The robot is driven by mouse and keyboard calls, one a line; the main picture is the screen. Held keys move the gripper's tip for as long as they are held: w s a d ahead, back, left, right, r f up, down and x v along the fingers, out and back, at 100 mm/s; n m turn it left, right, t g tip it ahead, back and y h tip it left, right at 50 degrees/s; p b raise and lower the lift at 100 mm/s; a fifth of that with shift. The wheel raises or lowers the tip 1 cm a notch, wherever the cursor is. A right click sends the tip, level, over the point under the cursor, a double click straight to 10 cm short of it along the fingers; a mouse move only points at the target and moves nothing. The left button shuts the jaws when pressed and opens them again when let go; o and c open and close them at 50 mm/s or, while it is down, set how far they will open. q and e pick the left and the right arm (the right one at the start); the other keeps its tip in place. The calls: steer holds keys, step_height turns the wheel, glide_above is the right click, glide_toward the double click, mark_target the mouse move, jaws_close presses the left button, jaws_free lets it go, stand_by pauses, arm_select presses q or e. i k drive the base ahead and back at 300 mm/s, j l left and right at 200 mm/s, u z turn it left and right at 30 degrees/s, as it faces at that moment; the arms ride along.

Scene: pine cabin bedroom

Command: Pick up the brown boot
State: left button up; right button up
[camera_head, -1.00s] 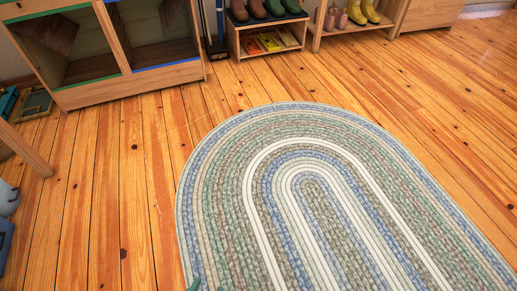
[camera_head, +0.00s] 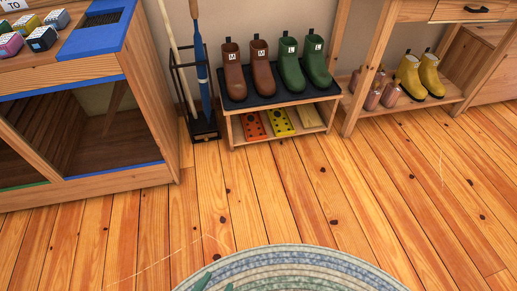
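A pair of brown boots stands upright on the dark top of a low wooden bench at the back wall. The left brown boot (camera_head: 234,72) and the right brown boot (camera_head: 262,68) each carry a white tag marked M. My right gripper is out of view.
Green boots (camera_head: 291,67) stand right beside the brown ones on the bench (camera_head: 237,131). A stand (camera_head: 203,128) with long-handled tools is left of it, then a wooden cabinet (camera_head: 146,110). Yellow boots (camera_head: 408,75) sit on a shelf at right. The plank floor before the bench is clear.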

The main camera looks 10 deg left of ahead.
mark_target(237, 88)
steer(key=i, duration=0.85)
steer(key=i+l+u, duration=0.15)
steer(key=i, duration=0.65)
steer(key=i+l+u, duration=0.15)
steer(key=i+u, duration=0.2)
steer(key=i, duration=0.15)
steer(key=i+l+u, duration=0.25)
steer(key=i+u, duration=0.15)
steer(key=i+l+u, duration=0.35)
steer(key=i+l, duration=0.1)
steer(key=i, duration=0.1)
